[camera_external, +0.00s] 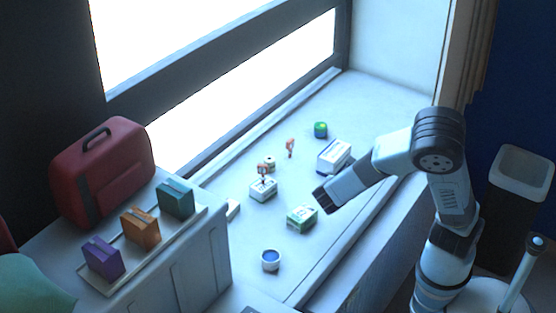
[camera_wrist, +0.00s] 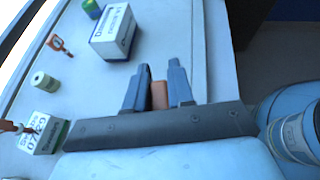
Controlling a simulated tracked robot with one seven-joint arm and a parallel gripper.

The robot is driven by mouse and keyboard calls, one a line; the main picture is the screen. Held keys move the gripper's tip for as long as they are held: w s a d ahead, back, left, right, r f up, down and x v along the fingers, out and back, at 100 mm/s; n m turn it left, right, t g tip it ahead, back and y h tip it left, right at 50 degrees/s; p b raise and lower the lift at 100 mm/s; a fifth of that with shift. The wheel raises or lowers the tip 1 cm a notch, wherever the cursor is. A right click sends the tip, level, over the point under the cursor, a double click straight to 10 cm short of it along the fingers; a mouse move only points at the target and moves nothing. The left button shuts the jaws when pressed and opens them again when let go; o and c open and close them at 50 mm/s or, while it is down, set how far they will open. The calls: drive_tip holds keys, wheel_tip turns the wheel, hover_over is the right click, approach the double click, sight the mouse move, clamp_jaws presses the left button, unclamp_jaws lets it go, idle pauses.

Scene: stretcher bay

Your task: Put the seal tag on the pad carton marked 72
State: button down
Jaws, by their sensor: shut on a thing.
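My gripper (camera_wrist: 158,78) is shut on a small orange-red piece, the seal tag (camera_wrist: 158,95), of which only part shows between the fingers. In the outside view my gripper (camera_external: 325,201) is above the sill, close to a green-and-white carton (camera_external: 302,217). A white carton with dark print (camera_external: 263,190) stands to its left, with an orange tag (camera_external: 262,169) at its top; this carton also shows in the wrist view (camera_wrist: 44,133). A white and grey-blue carton (camera_external: 334,157) stands farther back and also shows in the wrist view (camera_wrist: 113,33). I cannot read 72 on any carton.
Another orange tag (camera_external: 290,146), a green roll (camera_external: 320,130), a pale roll (camera_wrist: 43,81) and a blue-topped cup (camera_external: 270,261) stand on the sill. A cabinet at left holds a red case (camera_external: 100,175) and purple, orange and teal boxes. The sill's front right is clear.

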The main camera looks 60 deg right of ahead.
drive_tip(key=shift+s+a, duration=0.25)
drive_tip(key=shift+a, duration=0.45)
drive_tip(key=s+a+r+n+t+y, duration=0.1)
drive_tip(key=s+a+r+n+t, duration=0.15)
drive_tip(key=a+r, duration=0.55)
hover_over(303, 208)
drive_tip(key=shift+f, duration=5.4)
drive_tip(key=c, duration=1)
unclamp_jaws()
